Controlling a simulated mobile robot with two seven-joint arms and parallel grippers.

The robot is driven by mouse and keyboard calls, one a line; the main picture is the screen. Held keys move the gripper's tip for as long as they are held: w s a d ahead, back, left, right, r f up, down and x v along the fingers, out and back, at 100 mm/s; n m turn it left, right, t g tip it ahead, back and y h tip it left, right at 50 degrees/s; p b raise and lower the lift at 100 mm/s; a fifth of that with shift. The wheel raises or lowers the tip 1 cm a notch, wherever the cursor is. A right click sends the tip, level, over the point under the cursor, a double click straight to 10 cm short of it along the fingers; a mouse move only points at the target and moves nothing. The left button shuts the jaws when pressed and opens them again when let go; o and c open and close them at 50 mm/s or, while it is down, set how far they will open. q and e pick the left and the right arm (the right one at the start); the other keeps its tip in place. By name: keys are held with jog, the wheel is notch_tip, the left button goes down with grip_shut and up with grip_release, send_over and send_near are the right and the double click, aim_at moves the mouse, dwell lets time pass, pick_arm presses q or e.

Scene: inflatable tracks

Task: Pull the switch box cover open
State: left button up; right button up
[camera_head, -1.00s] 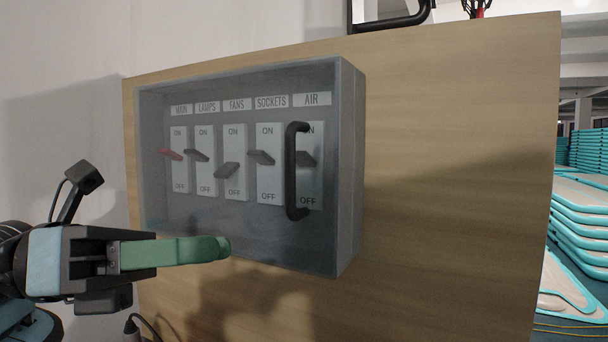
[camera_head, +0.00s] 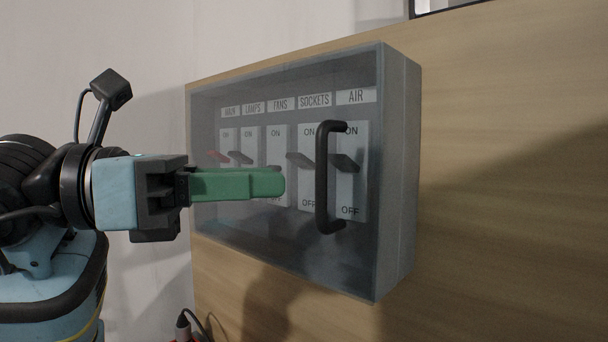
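The switch box (camera_head: 402,170) is a grey box on a wooden panel. Its see-through cover (camera_head: 280,255) is shut over several labelled switches, MAIN to AIR. A black C-shaped handle (camera_head: 322,180) stands upright on the cover's right part. My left gripper (camera_head: 282,183) comes in from the left, with its green fingers in front of the cover, hiding part of the MAIN, LAMPS and FANS switches. Its fingertips point right toward the handle, a short gap away from it. I see the fingers edge-on, so their opening is not visible. My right gripper is not in view.
The wooden panel (camera_head: 490,200) is bare to the right of the box. A white wall (camera_head: 140,40) is behind at the left. A cable with a dark plug (camera_head: 184,322) hangs low, below the box.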

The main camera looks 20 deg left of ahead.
aim_at(305, 180)
pick_arm(q)
jog(key=shift+x, duration=2.7)
jog(key=shift+c, duration=0.3)
grip_shut()
